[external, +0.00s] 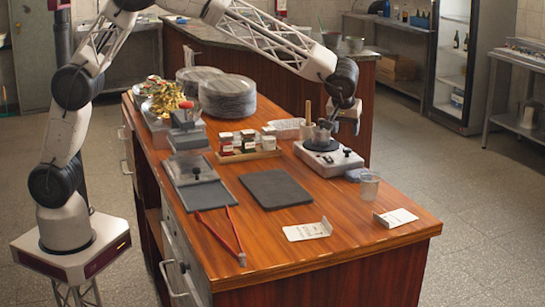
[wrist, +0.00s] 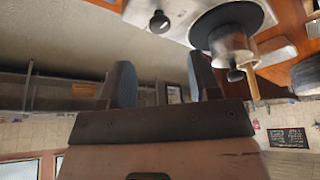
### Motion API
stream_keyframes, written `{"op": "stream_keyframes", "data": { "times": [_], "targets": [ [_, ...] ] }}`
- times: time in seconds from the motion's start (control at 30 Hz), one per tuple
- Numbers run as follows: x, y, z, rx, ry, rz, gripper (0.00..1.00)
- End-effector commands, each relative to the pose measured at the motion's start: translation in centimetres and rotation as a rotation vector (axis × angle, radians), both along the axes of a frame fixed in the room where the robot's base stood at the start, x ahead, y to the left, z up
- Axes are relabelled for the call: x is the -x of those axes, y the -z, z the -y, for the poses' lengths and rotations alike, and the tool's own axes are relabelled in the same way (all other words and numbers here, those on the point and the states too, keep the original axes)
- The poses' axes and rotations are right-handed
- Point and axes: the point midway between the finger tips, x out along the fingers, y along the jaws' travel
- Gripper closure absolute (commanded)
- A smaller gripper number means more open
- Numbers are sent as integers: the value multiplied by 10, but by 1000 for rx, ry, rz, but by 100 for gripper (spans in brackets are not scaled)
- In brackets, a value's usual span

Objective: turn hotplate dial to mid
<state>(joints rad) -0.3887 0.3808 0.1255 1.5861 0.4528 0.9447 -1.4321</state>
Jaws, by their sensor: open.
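The white hotplate (external: 322,160) stands near the right edge of the wooden counter, with a small metal pot (external: 320,137) on its round dark plate. Its black dial shows in the wrist view (wrist: 160,22), on the white front of the hotplate, beyond and between my fingertips. The dial's setting is too small to read. My gripper (external: 345,118) is above the right part of the hotplate in the external view. In the wrist view my gripper (wrist: 163,75) is open and empty, apart from the dial. The pot (wrist: 233,45) is beside the right finger there.
Stacked plates (external: 227,97) stand behind.

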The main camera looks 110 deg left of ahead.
Motion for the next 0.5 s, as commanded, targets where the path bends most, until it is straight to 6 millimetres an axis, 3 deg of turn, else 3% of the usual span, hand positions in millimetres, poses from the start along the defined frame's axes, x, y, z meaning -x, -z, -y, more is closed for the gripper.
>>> {"op": "stream_keyframes", "data": {
  "times": [0.27, 0.5],
  "targets": [
    [0, 6, -2, 0, 1, 0, 43],
    [0, 27, -10, 1, 0, -2, 43]
  ]
}}
